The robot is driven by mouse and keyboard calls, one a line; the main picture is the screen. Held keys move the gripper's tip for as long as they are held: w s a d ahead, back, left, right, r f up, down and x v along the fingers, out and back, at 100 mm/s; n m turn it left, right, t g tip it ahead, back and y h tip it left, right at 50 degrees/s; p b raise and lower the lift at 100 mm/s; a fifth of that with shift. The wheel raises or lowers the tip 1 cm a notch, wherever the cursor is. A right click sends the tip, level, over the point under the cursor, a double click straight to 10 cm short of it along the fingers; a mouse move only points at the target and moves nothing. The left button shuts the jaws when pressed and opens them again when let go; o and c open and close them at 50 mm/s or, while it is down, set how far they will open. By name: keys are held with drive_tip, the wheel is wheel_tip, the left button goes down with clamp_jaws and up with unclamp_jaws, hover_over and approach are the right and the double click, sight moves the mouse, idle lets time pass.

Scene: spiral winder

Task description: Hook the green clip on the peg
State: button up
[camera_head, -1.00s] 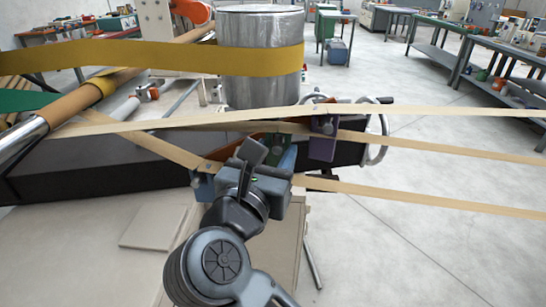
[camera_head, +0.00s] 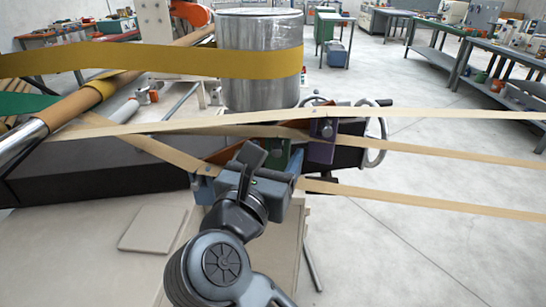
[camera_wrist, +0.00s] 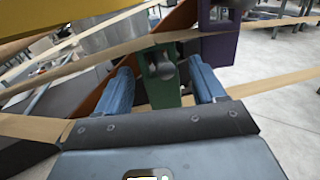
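The green clip (camera_wrist: 160,90) stands between the two blue fingers of my gripper (camera_wrist: 162,88) in the wrist view. A dark round knob shows at its front. The fingers are apart, one on each side, with a narrow gap visible beside the clip; I see no firm grasp. In the head view, my gripper (camera_head: 275,175) partly hides the green clip (camera_head: 296,153). The purple clip (camera_head: 322,143) is to its right, at a tan strip; it also shows in the wrist view (camera_wrist: 221,45). I cannot make out which peg is meant.
Tan strips (camera_head: 430,201) run across, above and beside my gripper. A metal drum (camera_head: 258,90) with a yellow band, a roller (camera_head: 30,130) and a dark beam (camera_head: 100,165) lie behind. Floor at right is open.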

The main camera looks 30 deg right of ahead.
drive_tip(key=shift+o, duration=0.2)
drive_tip(key=b+v, duration=0.1)
drive_tip(key=v, duration=0.7)
drive_tip(key=s+d+n+t+h, duration=0.1)
drive_tip(key=s+d+n+t, duration=0.6)
drive_tip(key=s+n, duration=0.7)
drive_tip(key=s+f+n+g+y, duration=0.1)
drive_tip(key=s+f+n+y, duration=0.3)
drive_tip(key=n, duration=0.6)
drive_tip(key=s+a+f+n+g+y, duration=0.1)
drive_tip(key=s+f+n+y, duration=0.4)
drive_tip(key=n, duration=0.6)
drive_tip(key=s+f+n+g+y, duration=0.1)
drive_tip(key=s+f+n+y, duration=0.3)
drive_tip(key=n, duration=0.7)
drive_tip(key=s+y, duration=0.2)
drive_tip(key=s, duration=0.1)
drive_tip(key=shift+f+g, duration=0.3)
drive_tip(key=shift+f, duration=0.05)
